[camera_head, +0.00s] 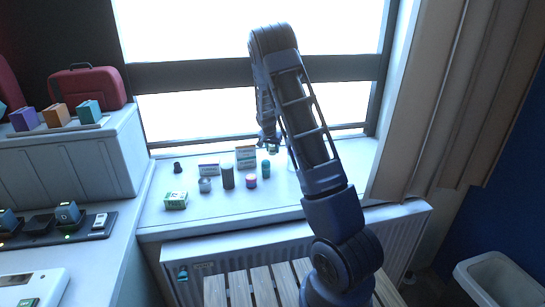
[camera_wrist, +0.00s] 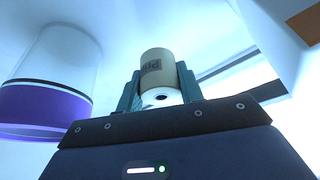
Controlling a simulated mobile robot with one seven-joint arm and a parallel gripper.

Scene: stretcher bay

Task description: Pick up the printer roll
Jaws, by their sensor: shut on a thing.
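The printer roll (camera_wrist: 156,75) is a tan-wrapped cylinder with dark print and a white end with a dark core hole. In the wrist view it sits upright between the two teal fingers of my gripper (camera_wrist: 158,90), which press on its left and right sides. My gripper is shut on it. In the head view my gripper (camera_head: 270,146) is small and hangs over the window sill, behind the teal bottle. The roll cannot be made out there, and its height above the sill is unclear.
On the sill (camera_head: 150,218) stand a green-and-white box (camera_head: 176,201), a tin (camera_head: 205,185), a dark cylinder (camera_head: 228,178), a pink-and-teal jar (camera_head: 251,181), a teal bottle (camera_head: 265,169) and white cartons (camera_head: 245,156). A clear container with a purple band (camera_wrist: 45,105) looms left in the wrist view.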

